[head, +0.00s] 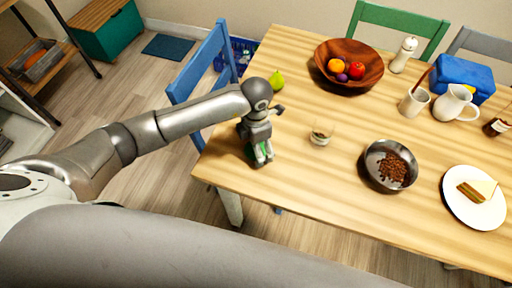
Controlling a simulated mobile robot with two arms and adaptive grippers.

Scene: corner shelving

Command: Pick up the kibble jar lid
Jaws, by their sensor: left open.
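My left gripper (262,158) points down over the near left corner of the wooden table. It is open. A small green thing (260,150) shows between its fingers and is mostly hidden by them; it may be the lid, but I cannot tell for sure. A small clear glass jar (321,137) with a little brown content stands to the right of the gripper, apart from it; it appears to have no lid on. My right gripper is not in view.
A metal bowl of kibble (372,172) and a plate with a sandwich (457,208) lie to the right. A pear (277,81), wooden fruit bowl (326,56), pepper mill (403,55), mug (412,104), pitcher (455,104) and blue box (462,75) stand farther back. A blue chair (203,67) is left.

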